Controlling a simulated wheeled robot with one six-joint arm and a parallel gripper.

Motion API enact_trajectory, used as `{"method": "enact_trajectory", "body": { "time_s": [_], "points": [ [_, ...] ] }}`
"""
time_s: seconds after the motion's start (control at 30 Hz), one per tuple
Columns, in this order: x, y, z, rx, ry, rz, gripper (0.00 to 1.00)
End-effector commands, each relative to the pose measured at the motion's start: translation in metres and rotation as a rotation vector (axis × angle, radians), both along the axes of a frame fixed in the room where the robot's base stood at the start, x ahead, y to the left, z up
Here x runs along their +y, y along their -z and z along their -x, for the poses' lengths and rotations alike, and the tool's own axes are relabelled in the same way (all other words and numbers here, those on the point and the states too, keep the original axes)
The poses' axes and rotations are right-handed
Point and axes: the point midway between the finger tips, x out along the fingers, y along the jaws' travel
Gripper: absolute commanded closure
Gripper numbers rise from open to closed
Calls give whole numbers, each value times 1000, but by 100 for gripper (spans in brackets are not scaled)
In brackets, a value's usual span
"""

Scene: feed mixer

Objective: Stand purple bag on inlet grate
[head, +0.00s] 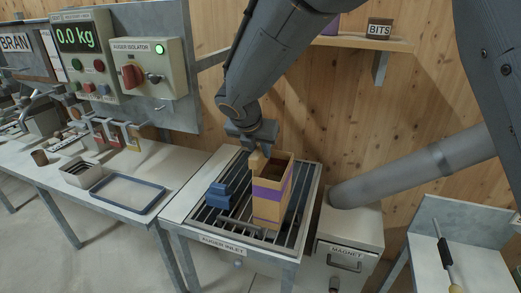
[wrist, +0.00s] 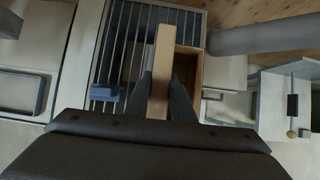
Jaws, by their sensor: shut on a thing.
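The purple bag (head: 271,196) is a tan, open-topped upright bag with purple bands. It is over the right part of the inlet grate (head: 213,222), its base at or very near the bars; I cannot tell whether it touches. My gripper (head: 258,152) is at its upper left edge, shut on a raised tan strip there. In the wrist view, my gripper (wrist: 163,92) has its fingers either side of that long tan strip, and the bag's dark opening (wrist: 187,72) is to the right. The grate's bars (wrist: 130,40) show to the left.
A blue block-like object (head: 218,195) sits on the grate left of the bag. The magnet box (head: 350,246) and a thick grey pipe (head: 430,172) are at right. A bench with a blue-rimmed tray (head: 128,209) is at left. A shelf (head: 365,43) is above.

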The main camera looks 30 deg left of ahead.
Motion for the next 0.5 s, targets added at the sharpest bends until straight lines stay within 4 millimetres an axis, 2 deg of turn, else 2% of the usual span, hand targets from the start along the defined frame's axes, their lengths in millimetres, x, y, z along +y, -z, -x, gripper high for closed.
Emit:
{"method": "enact_trajectory", "body": {
  "time_s": [0.23, 0.27, 0.33, 0.5],
  "points": [
    [1, 2, 0, -1, -1, -1, 100],
    [0, 2, 0, 0, 0, 0, 73],
    [0, 2, 0, 0, 0, 0, 61],
    [0, 2, 0, 0, 0, 0, 60]
  ]
}}
